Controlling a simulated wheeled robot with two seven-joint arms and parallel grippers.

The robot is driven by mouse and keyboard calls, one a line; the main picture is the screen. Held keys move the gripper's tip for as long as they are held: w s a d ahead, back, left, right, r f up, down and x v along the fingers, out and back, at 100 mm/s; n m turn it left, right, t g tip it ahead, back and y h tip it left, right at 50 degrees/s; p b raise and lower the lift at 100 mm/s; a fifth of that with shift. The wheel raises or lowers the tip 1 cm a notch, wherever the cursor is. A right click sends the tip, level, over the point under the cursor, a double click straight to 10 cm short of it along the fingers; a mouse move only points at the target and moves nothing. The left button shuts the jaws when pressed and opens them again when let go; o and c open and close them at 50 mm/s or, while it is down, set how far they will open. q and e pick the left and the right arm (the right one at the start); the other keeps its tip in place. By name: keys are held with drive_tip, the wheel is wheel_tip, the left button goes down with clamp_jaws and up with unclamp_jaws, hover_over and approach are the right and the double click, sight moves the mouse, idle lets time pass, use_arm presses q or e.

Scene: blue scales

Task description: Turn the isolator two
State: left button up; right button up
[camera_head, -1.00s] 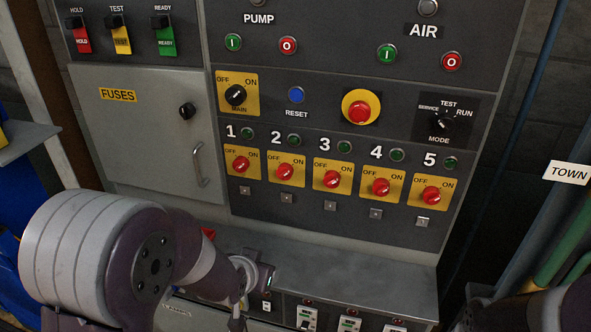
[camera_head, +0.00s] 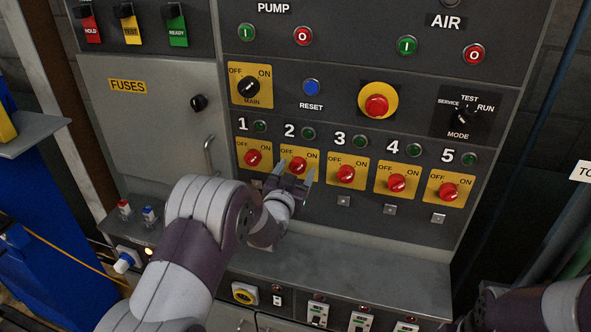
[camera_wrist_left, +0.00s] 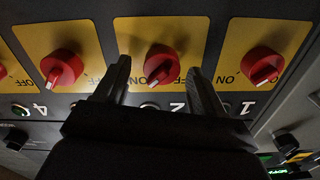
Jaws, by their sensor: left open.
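Isolator two is a red rotary knob (camera_head: 299,165) on a yellow OFF/ON plate, under the label 2 on the grey panel. My left gripper (camera_head: 295,174) is open in front of that plate, its fingers pointing at the panel. In the left wrist view the panel appears upside down. There the red knob of isolator two (camera_wrist_left: 161,67) lies between the two spread fingers (camera_wrist_left: 160,82), with a gap on each side. Its white mark slants to the lower left, and I cannot tell whether the fingers touch it. My right gripper is out of view.
Similar red knobs for isolator one (camera_head: 253,158) and isolator three (camera_head: 345,174) flank it closely. A black MAIN switch (camera_head: 248,87) and an emergency button (camera_head: 376,105) are above. A grey ledge (camera_head: 350,275) juts out below.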

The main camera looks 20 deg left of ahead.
use_arm(q)
drive_tip(key=shift+w+a+f, duration=0.1)
drive_tip(key=shift+w+a, duration=0.05)
drive_tip(key=shift+w, duration=0.05)
drive_tip(key=c, duration=1.1)
drive_tip(key=shift+o, duration=0.2)
drive_tip(key=n+b, duration=0.3)
drive_tip(key=shift+f, duration=0.2)
drive_tip(key=n+b, duration=0.4)
drive_tip(key=n, duration=0.1)
drive_tip(key=shift+n, duration=0.3)
drive_tip(key=n+b, duration=0.2)
drive_tip(key=n, duration=0.2)
drive_tip(key=shift+n+b, duration=0.3)
drive_tip(key=shift+b, duration=0.1)
drive_tip(key=shift+r+n+b, duration=0.15)
drive_tip(key=shift+n+b, duration=0.9)
drive_tip(key=shift+n, duration=1.25)
